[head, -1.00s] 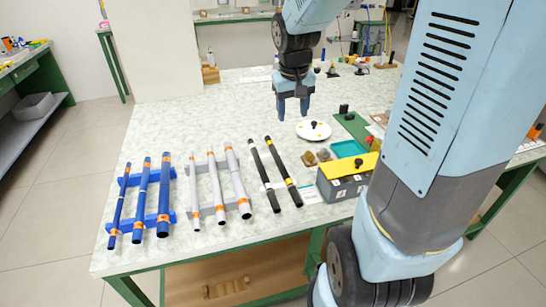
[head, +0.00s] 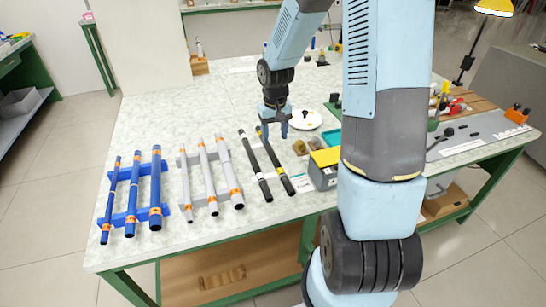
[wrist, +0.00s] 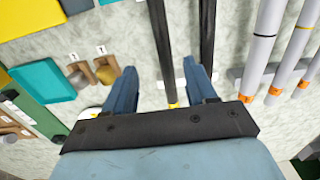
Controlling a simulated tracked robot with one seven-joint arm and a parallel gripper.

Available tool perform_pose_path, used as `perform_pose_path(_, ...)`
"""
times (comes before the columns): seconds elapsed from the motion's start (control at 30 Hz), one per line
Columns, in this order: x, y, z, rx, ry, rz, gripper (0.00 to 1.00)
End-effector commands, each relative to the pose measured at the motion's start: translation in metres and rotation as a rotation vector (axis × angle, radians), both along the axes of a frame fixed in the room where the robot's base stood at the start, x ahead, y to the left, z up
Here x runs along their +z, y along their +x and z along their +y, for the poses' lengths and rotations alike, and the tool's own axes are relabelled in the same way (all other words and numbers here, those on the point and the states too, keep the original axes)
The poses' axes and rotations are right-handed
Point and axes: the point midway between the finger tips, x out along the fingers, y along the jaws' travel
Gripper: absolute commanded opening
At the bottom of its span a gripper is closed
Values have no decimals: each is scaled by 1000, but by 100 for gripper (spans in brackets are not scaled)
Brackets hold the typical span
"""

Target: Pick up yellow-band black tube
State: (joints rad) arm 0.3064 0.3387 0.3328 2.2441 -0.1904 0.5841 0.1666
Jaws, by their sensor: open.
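The yellow-band black tube (head: 273,162) is the right one of two black tubes on the table. It also shows in the wrist view (wrist: 161,45), where it runs between my fingers with a bit of yellow near the gripper's body. My gripper (head: 275,136) is open and empty near the far end of the yellow-band tube. It also shows in the wrist view (wrist: 160,72). Its exact height is unclear.
Grey tubes (head: 208,170) and blue tubes (head: 132,195) lie on racks to the left. A grey box with a yellow top (head: 325,158) stands close on the right. A white disc (head: 306,120) lies behind it.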

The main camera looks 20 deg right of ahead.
Motion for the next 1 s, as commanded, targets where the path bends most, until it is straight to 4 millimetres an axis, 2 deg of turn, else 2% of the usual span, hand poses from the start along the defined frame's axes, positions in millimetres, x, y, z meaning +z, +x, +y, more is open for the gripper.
perform_pose_path(0.03,-9,-1,1,1,1,5,56)
perform_pose_path(0.2,-29,0,0,0,1,2,56)
perform_pose_path(0.47,-41,1,1,0,0,1,56)
perform_pose_path(0.8,-79,5,5,-1,0,2,56)
perform_pose_path(1.0,-87,6,5,-1,0,0,56)
